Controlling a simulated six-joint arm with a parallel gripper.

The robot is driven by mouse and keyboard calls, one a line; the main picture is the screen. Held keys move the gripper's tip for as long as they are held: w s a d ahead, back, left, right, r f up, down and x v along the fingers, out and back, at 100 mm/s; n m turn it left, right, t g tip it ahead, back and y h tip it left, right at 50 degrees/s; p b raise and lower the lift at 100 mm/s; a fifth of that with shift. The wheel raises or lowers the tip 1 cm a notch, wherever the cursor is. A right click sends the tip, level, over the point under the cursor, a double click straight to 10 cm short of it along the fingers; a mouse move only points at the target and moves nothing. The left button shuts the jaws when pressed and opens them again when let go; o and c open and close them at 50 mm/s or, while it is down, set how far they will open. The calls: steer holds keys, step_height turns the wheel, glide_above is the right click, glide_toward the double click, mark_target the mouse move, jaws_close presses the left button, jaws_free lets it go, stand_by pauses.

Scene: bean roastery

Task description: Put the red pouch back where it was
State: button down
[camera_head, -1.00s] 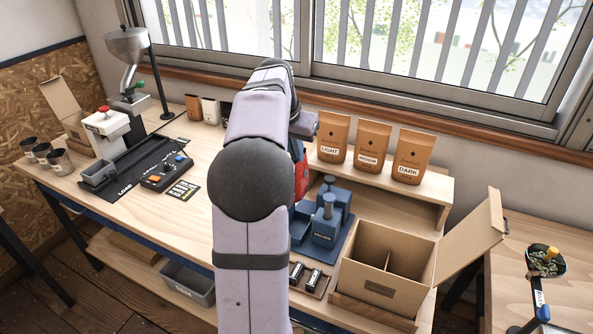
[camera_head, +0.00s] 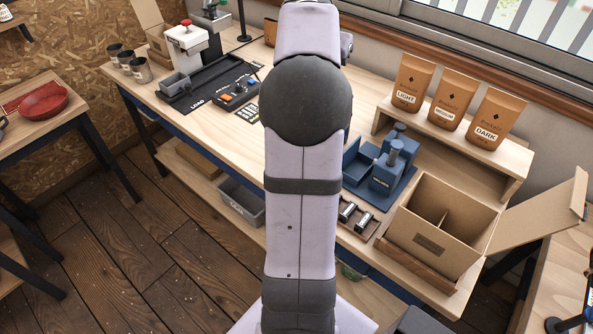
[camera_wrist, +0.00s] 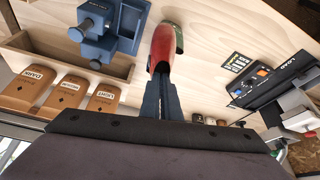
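In the wrist view, a red pouch (camera_wrist: 161,48) with a greenish-grey end is seen nearly edge-on, above the bench top. My gripper (camera_wrist: 161,84) is shut on its near end, with dark fingers on either side. In the head view my own arm hides the gripper and the pouch. Three brown bags, LIGHT (camera_head: 411,82), MEDIUM (camera_head: 454,100) and DARK (camera_head: 495,120), stand in a row on the wooden shelf (camera_head: 508,160) by the window. They also show upside down in the wrist view, left of my gripper.
A blue press (camera_head: 388,175) and an open two-part carton (camera_head: 440,235) stand at the bench's right. A black LOAD tray (camera_head: 215,88) and control box (camera_head: 239,96) lie left of my arm. Mid-bench wood is partly clear.

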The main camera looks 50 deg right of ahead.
steer(key=w+a+f+n, duration=0.2)
steer(key=w+a+f, duration=0.15)
steer(key=a, duration=0.25)
step_height(320, 180, down, 15)
steer(key=w+p, duration=0.1)
steer(key=p, duration=0.1)
steer(key=shift+a+f+t+p, duration=0.2)
steer(key=shift+t+p, duration=0.1)
steer(key=shift+t, duration=0.1)
stand_by(0.4)
steer(key=shift+f, duration=0.15)
steer(key=c, duration=2.4)
jaws_free()
steer(key=o, duration=0.4)
